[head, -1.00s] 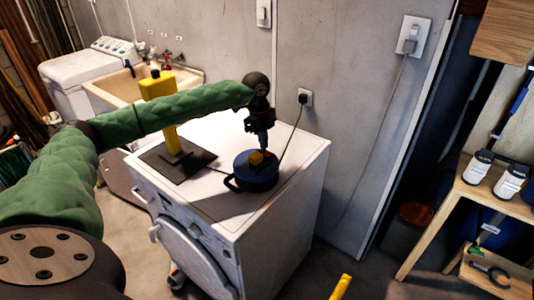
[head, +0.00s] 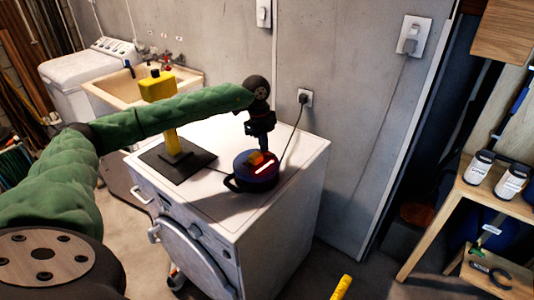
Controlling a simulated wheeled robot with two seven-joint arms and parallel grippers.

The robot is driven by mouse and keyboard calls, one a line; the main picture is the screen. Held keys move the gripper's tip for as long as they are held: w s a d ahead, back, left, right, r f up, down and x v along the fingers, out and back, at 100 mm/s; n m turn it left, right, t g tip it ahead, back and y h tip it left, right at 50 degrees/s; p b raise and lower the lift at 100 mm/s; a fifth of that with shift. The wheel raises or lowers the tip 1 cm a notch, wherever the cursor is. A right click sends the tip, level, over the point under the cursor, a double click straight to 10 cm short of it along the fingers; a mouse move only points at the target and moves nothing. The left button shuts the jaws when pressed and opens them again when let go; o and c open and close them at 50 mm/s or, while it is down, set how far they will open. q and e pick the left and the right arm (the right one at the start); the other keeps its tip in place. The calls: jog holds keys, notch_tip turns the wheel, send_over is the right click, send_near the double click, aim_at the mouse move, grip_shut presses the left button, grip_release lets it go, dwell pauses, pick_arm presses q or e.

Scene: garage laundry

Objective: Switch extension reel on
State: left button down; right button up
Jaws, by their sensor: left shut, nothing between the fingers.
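The extension reel (head: 241,181) is a round dark blue drum with a yellow-orange part on top and a handle loop at its left. It sits on top of the white washing machine (head: 285,204). A switch (head: 264,167) on its top glows bright orange-red. My left gripper (head: 263,149) points down just above the reel, shut and empty. Whether its fingertips touch the reel is hard to tell. A cable runs from the reel to a plug in the wall socket (head: 305,97). My right gripper is not in view.
A yellow post on a black base plate (head: 178,163) stands left of the reel, close to my left forearm. The concrete wall is behind. A sink (head: 128,90) is at the back left. A wooden shelf with bottles (head: 478,167) is at the right.

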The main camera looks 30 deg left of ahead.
pick_arm(q)
jog(key=shift+r, duration=0.1)
notch_tip(320, 180, up, 7)
jog(key=p, duration=0.3)
dwell(0.6)
jog(key=shift+d, duration=0.1)
dwell(0.3)
